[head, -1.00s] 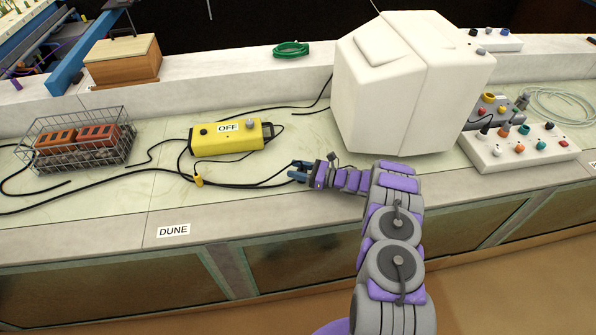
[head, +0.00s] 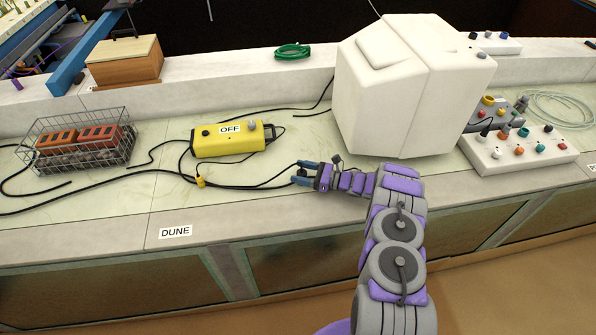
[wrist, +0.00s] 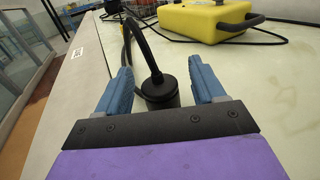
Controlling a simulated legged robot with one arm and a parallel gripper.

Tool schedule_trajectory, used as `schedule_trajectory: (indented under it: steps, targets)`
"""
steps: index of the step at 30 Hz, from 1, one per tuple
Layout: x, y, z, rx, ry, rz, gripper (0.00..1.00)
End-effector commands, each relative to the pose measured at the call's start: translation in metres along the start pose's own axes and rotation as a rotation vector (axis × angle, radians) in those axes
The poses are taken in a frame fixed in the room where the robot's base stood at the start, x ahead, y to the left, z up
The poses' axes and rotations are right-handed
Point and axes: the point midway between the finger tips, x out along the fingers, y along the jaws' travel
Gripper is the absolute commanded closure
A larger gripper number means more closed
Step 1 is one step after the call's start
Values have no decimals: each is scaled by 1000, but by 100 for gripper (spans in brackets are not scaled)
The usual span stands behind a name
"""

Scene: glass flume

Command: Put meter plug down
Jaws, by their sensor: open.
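The meter plug (wrist: 160,91), a black cylinder with a black cable arching from its top, is between the two blue fingers in the wrist view. A gap shows on each side of it. Its lower part is hidden by my gripper body, so I cannot tell how it meets the bench. My gripper (head: 298,173) is open, low over the front part of the pale bench top (head: 110,190). It also shows in the wrist view (wrist: 161,85). In the head view I cannot make out the plug apart from the fingers and cable.
A yellow box (head: 228,144) labelled OFF lies behind left of my gripper. A black cable (head: 250,188) with a yellow tag (head: 200,182) runs left. A white housing (head: 385,115) stands behind right. A wire basket (head: 130,150) of bricks is at left. The bench's front edge is close.

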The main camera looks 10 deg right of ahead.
Motion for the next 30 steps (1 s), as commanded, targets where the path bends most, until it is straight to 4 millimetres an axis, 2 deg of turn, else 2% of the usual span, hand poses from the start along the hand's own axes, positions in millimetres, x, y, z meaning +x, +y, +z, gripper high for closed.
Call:
schedule_trajectory:
  steps: [6, 13, 19, 30]
  targets:
    - [-47, -2, 2, -1, 2, -6, 31]
    - [-87, -1, 2, -1, 0, -3, 31]
    - [-101, 1, 0, 1, 3, -1, 31]
    - [-105, 0, 0, 1, 1, -1, 31]
